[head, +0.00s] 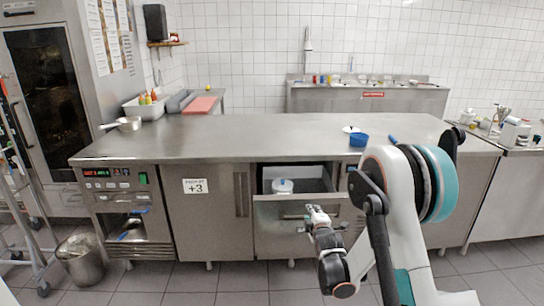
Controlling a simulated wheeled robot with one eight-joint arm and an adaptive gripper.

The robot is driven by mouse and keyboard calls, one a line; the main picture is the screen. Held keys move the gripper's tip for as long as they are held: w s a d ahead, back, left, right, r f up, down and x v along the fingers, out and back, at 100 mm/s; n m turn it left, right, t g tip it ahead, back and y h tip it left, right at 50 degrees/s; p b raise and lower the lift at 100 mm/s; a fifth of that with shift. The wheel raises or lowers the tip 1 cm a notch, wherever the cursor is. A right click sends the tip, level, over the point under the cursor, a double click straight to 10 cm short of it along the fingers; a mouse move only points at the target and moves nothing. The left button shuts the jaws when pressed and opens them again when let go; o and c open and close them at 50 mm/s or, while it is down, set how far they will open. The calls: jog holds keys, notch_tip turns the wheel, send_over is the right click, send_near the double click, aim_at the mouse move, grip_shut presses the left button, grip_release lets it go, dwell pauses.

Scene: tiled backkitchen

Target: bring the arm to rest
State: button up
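My arm (405,215) reaches in from the lower right, bent down and to the left. My gripper (316,212) shows in the head view in front of the open drawer (275,220), overlapping the drawer's front in the picture. I cannot tell whether it touches the drawer. The fingers are too small to tell whether they are open or shut, and I see nothing clearly held. A white round container (283,185) sits inside the drawer.
A long steel counter (240,135) stands over the drawer, with a blue bowl (359,140) and a white dish on its right part. A pan (127,123) is at its left end. A metal bin (80,260) stands on the floor at left.

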jog(key=s+r+m+g, duration=0.4)
jog(key=s+r+m, duration=0.4)
jog(key=s+r, duration=1.05)
jog(key=s+f+m+g, duration=0.1)
jog(key=s+m+g, duration=0.2)
jog(key=s, duration=2.6)
jog(key=m, duration=0.5)
jog(key=shift+d+f+g, duration=0.35)
jog(key=shift+d+g, duration=0.05)
jog(key=shift+d, duration=0.1)
